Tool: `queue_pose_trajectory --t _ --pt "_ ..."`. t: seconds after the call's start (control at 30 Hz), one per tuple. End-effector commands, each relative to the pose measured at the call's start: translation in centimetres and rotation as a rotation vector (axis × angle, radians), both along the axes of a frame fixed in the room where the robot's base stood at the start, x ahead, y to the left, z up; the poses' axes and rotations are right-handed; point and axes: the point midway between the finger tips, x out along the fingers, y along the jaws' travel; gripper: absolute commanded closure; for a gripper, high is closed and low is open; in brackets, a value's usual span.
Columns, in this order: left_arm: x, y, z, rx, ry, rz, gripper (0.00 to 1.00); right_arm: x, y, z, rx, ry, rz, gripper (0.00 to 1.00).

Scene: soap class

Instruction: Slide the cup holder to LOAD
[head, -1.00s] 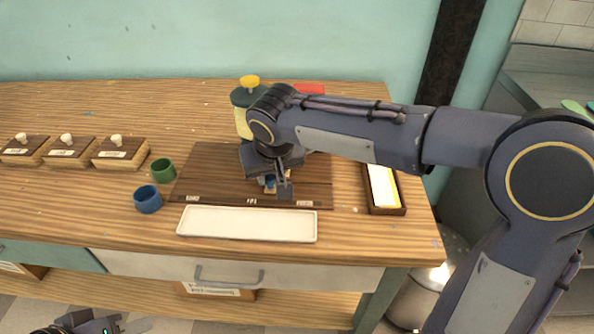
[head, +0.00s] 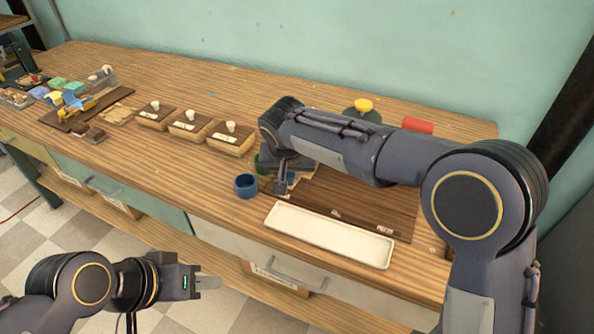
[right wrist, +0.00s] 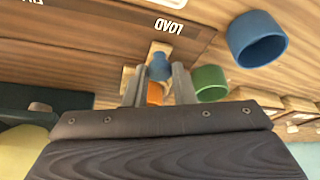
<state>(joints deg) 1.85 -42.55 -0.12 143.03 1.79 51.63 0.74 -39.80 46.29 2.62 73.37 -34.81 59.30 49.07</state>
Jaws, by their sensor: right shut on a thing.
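The cup holder (right wrist: 129,78) is a small wooden piece with a blue knob (right wrist: 158,68), and something orange shows below the knob. It stands on the dark wooden board (head: 365,203), beside the LOAD lettering (right wrist: 169,27) at the board's left end. My right gripper (right wrist: 158,88) is shut on the holder's knob. In the head view my right gripper (head: 283,180) and arm hide most of the holder. My left gripper (head: 205,283) hangs low in front of the table, away from the holder, and its finger gap is not clear.
A blue cup (head: 246,186) and a green cup (head: 259,165) stand just left of the board. A long white tray (head: 328,236) lies in front of it. Wooden boxes with white knobs (head: 190,126) stand further left. A yellow-topped container (head: 363,106) is behind my right arm.

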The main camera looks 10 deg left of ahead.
Motion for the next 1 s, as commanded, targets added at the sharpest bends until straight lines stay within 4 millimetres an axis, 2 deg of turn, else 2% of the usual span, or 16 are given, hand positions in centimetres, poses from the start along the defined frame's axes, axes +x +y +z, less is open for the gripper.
queue_pose_trajectory --t 0.3,0.33,0.5,0.77,0.87,1.0 --pt "0.0 0.0 0.0 0.0 0.0 0.0 0.64 0.1 0.5 0.2 0.013 -0.008 0.005 1.0" --pt "0.0 0.0 0.0 0.0 0.0 0.0 0.64 0.1 0.5 0.2 0.013 -0.008 0.005 0.74" --pt "0.0 0.0 0.0 0.0 0.0 0.0 0.64 0.0 0.4 0.2 0.011 -0.007 0.005 0.55" --pt "0.0 0.0 0.0 0.0 0.0 0.0 0.64 0.0 0.3 0.3 0.008 -0.005 0.003 0.55" --pt "0.0 0.0 0.1 0.0 0.0 0.0 0.64 -0.3 0.3 1.1 0.008 -0.006 0.003 0.55" --pt "0.0 0.0 0.3 0.0 0.0 0.0 0.64 -1.2 0.2 3.3 0.01 -0.008 0.004 0.55"
